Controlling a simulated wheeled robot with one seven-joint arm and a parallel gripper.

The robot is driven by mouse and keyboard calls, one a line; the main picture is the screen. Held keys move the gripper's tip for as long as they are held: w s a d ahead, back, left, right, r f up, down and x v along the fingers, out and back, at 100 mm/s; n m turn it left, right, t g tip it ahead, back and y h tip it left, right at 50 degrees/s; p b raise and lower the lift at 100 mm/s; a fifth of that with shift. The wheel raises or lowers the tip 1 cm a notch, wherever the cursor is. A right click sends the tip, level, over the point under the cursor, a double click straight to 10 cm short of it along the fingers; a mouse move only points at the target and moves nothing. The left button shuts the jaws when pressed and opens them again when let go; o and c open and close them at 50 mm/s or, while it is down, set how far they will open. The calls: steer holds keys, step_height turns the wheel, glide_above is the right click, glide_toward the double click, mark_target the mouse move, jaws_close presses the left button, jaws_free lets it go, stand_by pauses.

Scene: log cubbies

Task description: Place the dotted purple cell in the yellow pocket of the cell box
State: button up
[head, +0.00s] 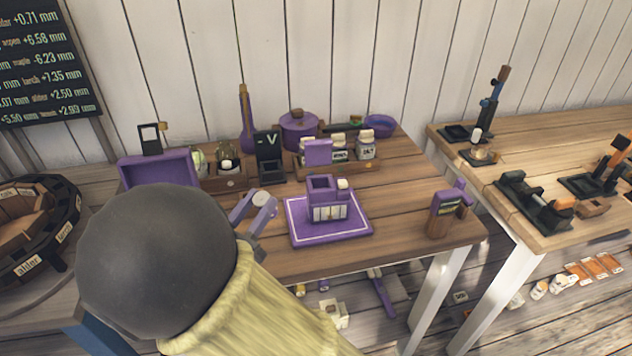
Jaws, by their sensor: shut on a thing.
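My arm, a large dark grey ball joint and a yellow sleeve, fills the lower left of the head view. I cannot pick out the dotted purple cell. I cannot tell for sure which thing is the cell box, and no yellow pocket shows clearly. A purple box with an open top (328,211) stands on a purple, white-edged mat (359,228) in the middle of the table. An open purple bin (158,171) stands at the back left, partly behind my arm.
A purple pot (299,132), jars (366,148) and a black V-marked stand (268,158) line the back of the wooden table (400,240). A purple holder (446,212) stands near the right edge. Bare wood lies between it and the mat. A second table (545,165) is at right.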

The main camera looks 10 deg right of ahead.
steer(key=w+d+f, duration=0.1)
steer(key=w+d, duration=0.3)
steer(key=w+d+f+p, duration=0.1)
steer(key=w+d, duration=0.3)
steer(key=w+d+f, duration=0.1)
steer(key=w+d, duration=0.3)
steer(key=shift+w+d+f+p, duration=0.15)
steer(key=shift+w+f+p, duration=0.2)
steer(key=shift+p, duration=0.05)
steer(key=shift+d+f, duration=0.1)
steer(key=shift+w+d+f, duration=0.15)
steer(key=shift+d+f, duration=0.05)
steer(key=shift+f, duration=0.6)
steer(key=shift+w+d+p, duration=0.1)
steer(key=shift+w+p, duration=0.1)
steer(key=shift+p, duration=0.25)
steer(key=shift+d+r+g+y+p, duration=0.2)
steer(key=shift+g+y+p, duration=0.25)
steer(key=shift+g+y, duration=0.15)
steer(key=shift+w+d+g+y+p, duration=0.2)
steer(key=shift+w+g+y+p, duration=0.1)
steer(key=shift+g+y+p, duration=0.5)
steer(key=shift+f, duration=1.4)
